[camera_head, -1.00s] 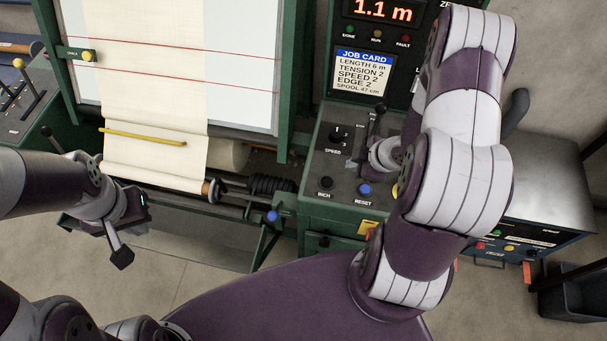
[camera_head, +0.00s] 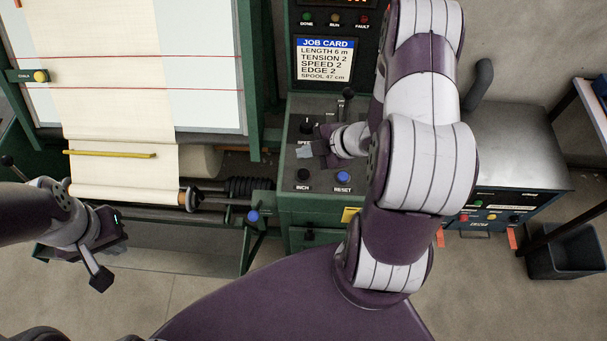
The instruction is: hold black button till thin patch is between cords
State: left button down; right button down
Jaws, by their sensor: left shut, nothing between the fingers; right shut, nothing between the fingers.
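The black button (camera_head: 303,174), labelled INCH, is on the green control panel (camera_head: 295,220). My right gripper (camera_head: 305,151) is shut and empty above the panel, just behind the button in the picture; I see no contact with it. Two red cords, an upper (camera_head: 205,56) and a lower (camera_head: 207,89), cross the pale cloth (camera_head: 115,115) and the white board (camera_head: 205,110) behind it. I cannot make out a distinct thin patch between the cords. My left gripper (camera_head: 99,279) is shut and empty at the lower left, in front of the machine.
A blue RESET button (camera_head: 342,179) sits right of the black button. A speed knob (camera_head: 306,124) and a black lever (camera_head: 346,100) stand behind my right gripper. A yellow bar (camera_head: 112,154) lies across the cloth. A job card (camera_head: 324,60) is above the panel.

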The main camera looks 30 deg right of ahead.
jog(key=b, duration=0.5)
send_over(307, 176)
notch_tip(307, 176, down, 6)
jog(key=shift+r, duration=0.1)
jog(key=shift+w+f, duration=0.1)
jog(key=shift+f, duration=0.5)
dwell(1.0)
jog(key=shift+f+b, duration=0.4)
jog(key=shift+b, duration=0.1)
jog(key=shift+f+b, duration=0.35)
jog(key=shift+f, duration=0.1)
dwell(0.3)
jog(key=shift+r, duration=0.1)
dwell(2.3)
jog(key=shift+r+p, duration=0.8)
jog(key=shift+p, duration=0.1)
